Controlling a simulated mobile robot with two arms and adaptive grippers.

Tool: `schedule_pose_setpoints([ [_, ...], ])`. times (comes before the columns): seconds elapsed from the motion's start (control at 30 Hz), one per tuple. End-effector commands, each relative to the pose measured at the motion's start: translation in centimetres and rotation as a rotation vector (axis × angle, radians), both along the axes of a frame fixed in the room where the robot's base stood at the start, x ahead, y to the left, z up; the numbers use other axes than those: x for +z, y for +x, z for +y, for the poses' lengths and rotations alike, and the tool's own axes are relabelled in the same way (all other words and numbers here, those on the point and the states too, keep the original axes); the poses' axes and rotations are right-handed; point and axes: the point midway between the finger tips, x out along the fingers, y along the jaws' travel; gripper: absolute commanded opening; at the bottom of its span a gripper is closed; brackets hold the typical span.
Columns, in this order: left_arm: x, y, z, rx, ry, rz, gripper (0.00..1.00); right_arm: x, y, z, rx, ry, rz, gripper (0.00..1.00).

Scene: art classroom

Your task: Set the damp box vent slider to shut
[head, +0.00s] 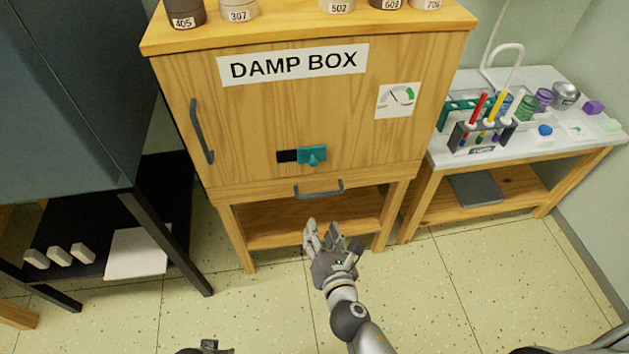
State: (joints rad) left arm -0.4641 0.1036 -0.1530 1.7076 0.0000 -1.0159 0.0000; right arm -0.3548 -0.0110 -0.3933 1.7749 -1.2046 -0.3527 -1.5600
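The damp box (240,125) is a wooden cabinet on legs, labelled "DAMP BOX", in the middle of the head view. Its vent slider (313,155) is a teal plate with a knob on the front panel. The slider sits at the right, and a dark vent opening (287,156) is uncovered to its left. My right gripper (322,229) is below the slider and the lower grey handle, in front of the lower shelf. Its fingers are apart with nothing seen between them. My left gripper cannot be made out.
A vertical handle (201,131) and a lower handle (319,190) stick out from the box front. Numbered jars (239,10) stand on top. A side table (520,135) with test tubes is right; a dark cabinet (75,95) is left.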

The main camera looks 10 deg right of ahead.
Motion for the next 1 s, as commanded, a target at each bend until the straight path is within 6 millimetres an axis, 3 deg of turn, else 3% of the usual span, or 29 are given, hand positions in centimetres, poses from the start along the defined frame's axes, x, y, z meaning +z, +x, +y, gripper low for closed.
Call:
schedule_pose_setpoints([
  [0.13, 1.5, 1.0, -0.1, 0.003, -0.002, -0.020, 0.32, 6.4, 1.0, 0.0, 0.027, -0.279, -0.202, 0.40],
  [0.3, 2.9, 1.3, -0.1, 0.004, -0.002, -0.026, 0.32, 10.3, 1.1, -0.3, 0.016, -0.429, -0.292, 0.40],
  [0.47, 2.7, 1.2, -0.1, 0.004, -0.002, -0.022, 0.32, 10.9, 2.4, -0.3, 0.015, -0.447, -0.301, 0.40],
  [0.73, 1.1, 0.9, -0.1, 0.003, -0.001, -0.015, 0.32, 10.9, 7.2, -0.3, 0.014, -0.444, -0.301, 0.40],
  [1.0, 1.0, 0.9, -0.1, 0.002, -0.001, -0.016, 0.32, 10.6, 11.0, -0.2, 0.016, -0.441, -0.299, 0.40],
])
